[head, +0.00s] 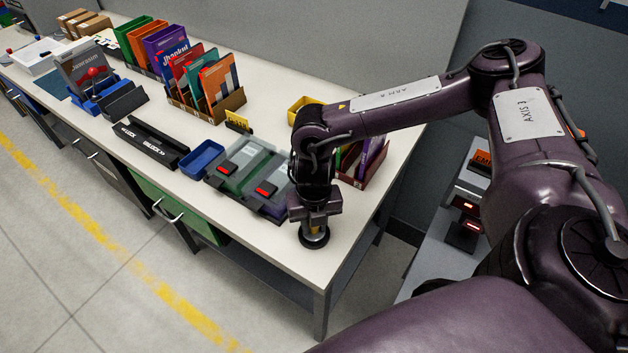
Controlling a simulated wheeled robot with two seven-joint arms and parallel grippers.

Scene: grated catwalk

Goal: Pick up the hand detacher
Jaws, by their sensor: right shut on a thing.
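My right gripper (314,212) is at the near right corner of the long white table and points down. It is shut on a small dark round-based thing with a yellowish band, which I take to be the hand detacher (314,238). The base of that thing is at or just above the tabletop; I cannot tell whether it touches. The gripper hides its upper part. My left gripper is not in view.
Left of the gripper lie grey-green cases with red latches (229,167), a blue tray (201,155) and a black lock rack (150,145). Book holders (207,113) stand behind. A yellow bin (303,108) is behind my arm. The table's front edge is close.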

